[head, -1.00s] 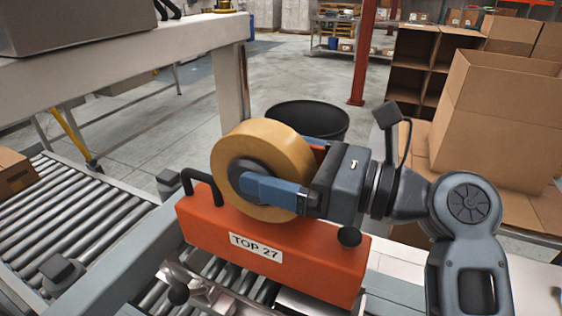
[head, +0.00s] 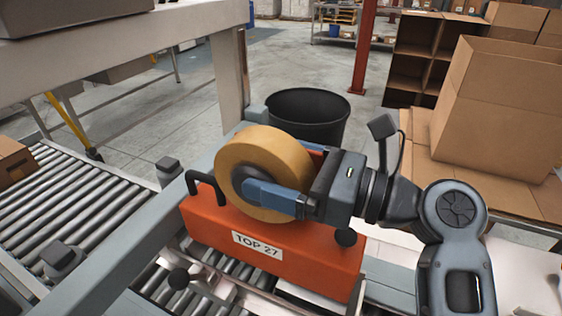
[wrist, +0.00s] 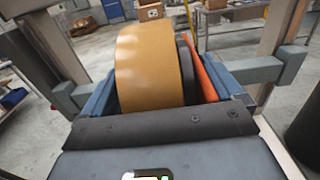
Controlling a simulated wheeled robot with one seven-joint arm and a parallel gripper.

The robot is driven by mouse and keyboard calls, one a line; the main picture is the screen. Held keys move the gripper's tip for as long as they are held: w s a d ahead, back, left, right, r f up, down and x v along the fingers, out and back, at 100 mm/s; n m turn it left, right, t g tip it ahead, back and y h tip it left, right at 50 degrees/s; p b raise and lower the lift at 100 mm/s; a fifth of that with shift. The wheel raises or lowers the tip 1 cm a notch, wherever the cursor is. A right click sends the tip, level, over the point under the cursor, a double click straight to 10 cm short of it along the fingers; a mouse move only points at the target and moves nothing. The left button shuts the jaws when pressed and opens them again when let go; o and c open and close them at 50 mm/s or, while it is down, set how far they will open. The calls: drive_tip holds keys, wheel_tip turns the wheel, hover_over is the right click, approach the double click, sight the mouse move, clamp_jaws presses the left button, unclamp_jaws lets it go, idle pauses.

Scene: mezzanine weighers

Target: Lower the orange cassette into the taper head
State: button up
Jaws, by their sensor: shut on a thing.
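The orange cassette (head: 270,250), labelled TOP 27, carries a large tan tape roll (head: 256,160) on top and a black handle at its left end. My gripper (head: 275,172) is shut on the cassette, with blue fingers on both sides of the roll and hub. In the wrist view the roll (wrist: 150,65) stands between the fingers, with an orange strip at its right. The cassette hangs roughly level over the metal parts of the taper head (head: 215,285), between grey rails. The cassette hides most of the opening; I cannot tell whether its underside touches anything.
A roller conveyor (head: 70,205) runs at the left, with a brown box (head: 14,165) on it. A pale beam and post (head: 228,85) stand close behind on the left. A black bin (head: 315,118) is behind the cassette. Open cartons (head: 500,125) stand at the right.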

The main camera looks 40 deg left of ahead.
drive_tip(key=shift+f+b, duration=0.5)
drive_tip(key=shift+f, duration=0.3)
drive_tip(key=shift+f+b, duration=2.2)
drive_tip(key=shift+b, duration=0.75)
drive_tip(key=shift+f, duration=1.25)
